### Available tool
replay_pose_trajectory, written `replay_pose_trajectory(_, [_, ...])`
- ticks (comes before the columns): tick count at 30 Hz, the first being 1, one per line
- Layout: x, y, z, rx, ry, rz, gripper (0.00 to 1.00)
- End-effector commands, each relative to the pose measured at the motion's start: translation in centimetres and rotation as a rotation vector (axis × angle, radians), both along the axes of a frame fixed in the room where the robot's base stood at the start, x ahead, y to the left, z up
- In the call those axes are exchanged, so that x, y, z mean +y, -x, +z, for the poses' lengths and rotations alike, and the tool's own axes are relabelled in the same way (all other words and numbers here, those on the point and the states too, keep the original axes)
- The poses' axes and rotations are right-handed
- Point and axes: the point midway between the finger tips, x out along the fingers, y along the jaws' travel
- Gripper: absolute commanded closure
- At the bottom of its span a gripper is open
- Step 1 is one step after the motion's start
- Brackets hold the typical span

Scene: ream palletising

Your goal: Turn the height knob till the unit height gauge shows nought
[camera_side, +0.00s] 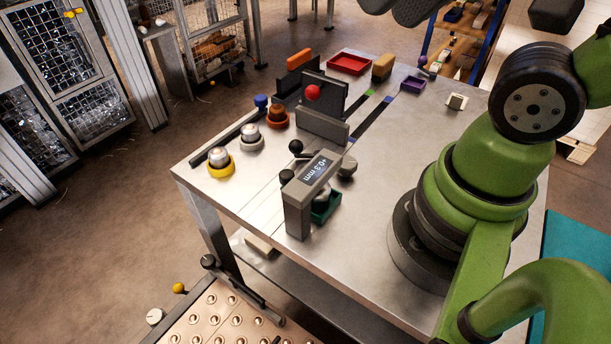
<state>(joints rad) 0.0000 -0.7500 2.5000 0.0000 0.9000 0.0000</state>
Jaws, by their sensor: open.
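The unit height gauge (297,212) is a grey upright block with an arm on top, standing near the front of the metal table. Its small dark display (315,169) is upside down in this view and seems to read +0.3 mm. Around it are a black ball knob (296,147), a dark knob (287,176) at its left and a grey round knob (347,168) behind it at the right. I cannot tell which of these is the height knob. My gripper is not clearly in view; none of the knobs visibly has fingers on it.
Domed silver pieces stand in a yellow ring (221,171) and a white ring (252,144) at the left. Grey upright plates (323,126) with a red ball (313,92) stand behind the gauge. A red tray (349,63) is at the back. The tabletop's right middle is mostly clear.

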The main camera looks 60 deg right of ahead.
Motion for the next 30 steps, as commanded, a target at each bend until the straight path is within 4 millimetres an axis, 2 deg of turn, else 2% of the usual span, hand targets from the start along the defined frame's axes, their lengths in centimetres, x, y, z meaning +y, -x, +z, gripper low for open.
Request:
replay_pose_trajectory(26, [0.00, 0.00, 0.00, 0.000, 0.000, 0.000, 0.45])
replay_pose_trajectory(28, [-0.01, -0.03, -0.02, 0.001, 0.000, -0.001, 0.31])
replay_pose_trajectory(30, [-0.14, -0.30, -0.24, 0.015, 0.004, -0.007, 0.30])
